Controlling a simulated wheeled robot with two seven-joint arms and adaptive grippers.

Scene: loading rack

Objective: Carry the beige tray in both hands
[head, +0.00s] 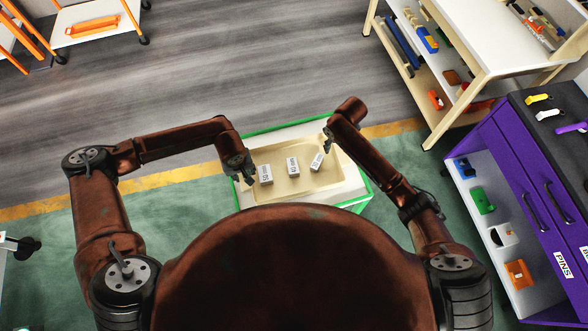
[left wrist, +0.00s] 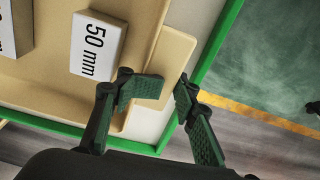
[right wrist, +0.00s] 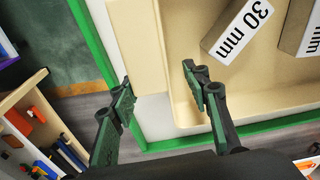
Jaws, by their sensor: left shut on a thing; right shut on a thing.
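The beige tray (head: 300,187) lies level over a white, green-edged surface in front of me. It holds three pale labelled blocks: the left one (head: 266,175) reads 50 mm in the left wrist view (left wrist: 97,45), the right one (head: 317,161) reads 30 mm in the right wrist view (right wrist: 238,30), and a middle one (head: 293,166) stands between them. My left gripper (head: 246,171) is shut on the tray's left end, its fingers either side of the beige edge tab (left wrist: 176,62). My right gripper (head: 327,138) is shut on the right end, the tray edge (right wrist: 160,50) between its fingers.
The green-edged surface (head: 362,182) lies under the tray; I cannot tell whether they touch. A purple cabinet (head: 530,190) and a wooden workbench (head: 480,55) stand to the right. An orange-framed rack (head: 85,30) is far left. Open grey floor (head: 220,70) lies beyond the tray.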

